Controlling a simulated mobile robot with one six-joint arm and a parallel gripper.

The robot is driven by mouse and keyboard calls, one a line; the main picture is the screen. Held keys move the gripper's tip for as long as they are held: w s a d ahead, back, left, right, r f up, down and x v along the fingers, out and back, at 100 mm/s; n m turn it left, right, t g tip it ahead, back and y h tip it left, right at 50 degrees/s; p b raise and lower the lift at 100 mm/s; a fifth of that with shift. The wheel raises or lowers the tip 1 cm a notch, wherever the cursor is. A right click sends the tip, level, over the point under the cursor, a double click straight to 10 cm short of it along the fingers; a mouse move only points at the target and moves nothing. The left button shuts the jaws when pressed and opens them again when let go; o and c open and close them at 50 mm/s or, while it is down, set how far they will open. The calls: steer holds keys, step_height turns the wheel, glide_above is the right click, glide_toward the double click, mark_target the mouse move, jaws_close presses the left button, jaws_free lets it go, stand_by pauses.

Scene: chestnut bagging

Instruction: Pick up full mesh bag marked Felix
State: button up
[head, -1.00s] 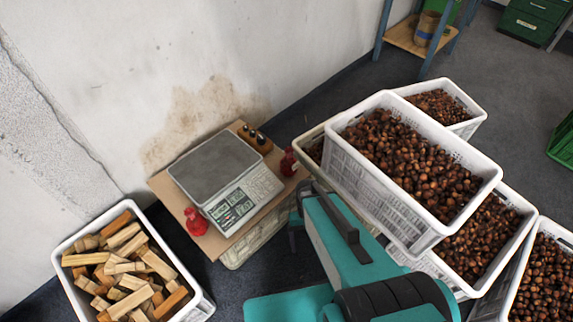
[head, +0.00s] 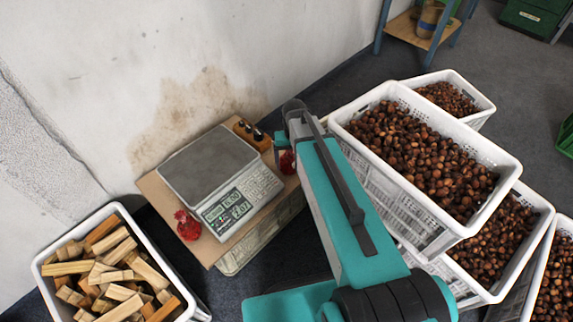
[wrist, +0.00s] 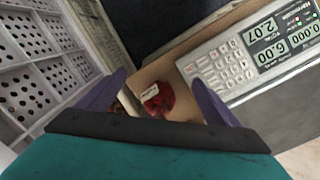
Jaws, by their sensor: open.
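A red mesh bag (head: 288,162) stands on the right edge of the cardboard-coloured board beside the scale, partly hidden by my arm. In the wrist view this bag (wrist: 158,104) lies between and beyond my fingertips, with a pale label on it. The label is too small to read.
A scale (head: 212,170) with a lit display fills most of the board (head: 160,197). A stacked white crate (head: 372,180) of chestnuts stands close on the right. A crate (head: 44,262) of wood blocks stands at lower left. A wall is behind.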

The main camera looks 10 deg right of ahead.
step_height(320, 180, up, 6)
steer(key=t+b, duration=0.2)
steer(key=b, duration=0.2)
glide_above(289, 154)
steer(key=s, duration=0.1)
steer(key=shift+w+d, duration=0.1)
steer(key=shift+f, duration=0.2)
steer(key=shift+w+f+b, duration=0.2)
steer(key=shift+f+b, duration=0.05)
steer(key=shift+f, duration=1.1)
steer(key=shift+w+f+b, duration=0.25)
steer(key=shift+f+b, duration=0.05)
steer(key=shift+f, duration=1.1)
steer(key=shift+w+f+b, duration=0.2)
steer(key=shift+f+b, duration=0.05)
steer(key=shift+f, duration=1.1)
steer(key=shift+w+f+b, duration=0.2)
steer(key=shift+f, duration=0.65)
steer(key=shift+w+f+b, duration=0.15)
steer(key=shift+f+b, duration=0.1)
steer(key=shift+f, duration=0.6)
steer(key=shift+w+f+b, duration=0.2)
steer(key=shift+f, duration=0.65)
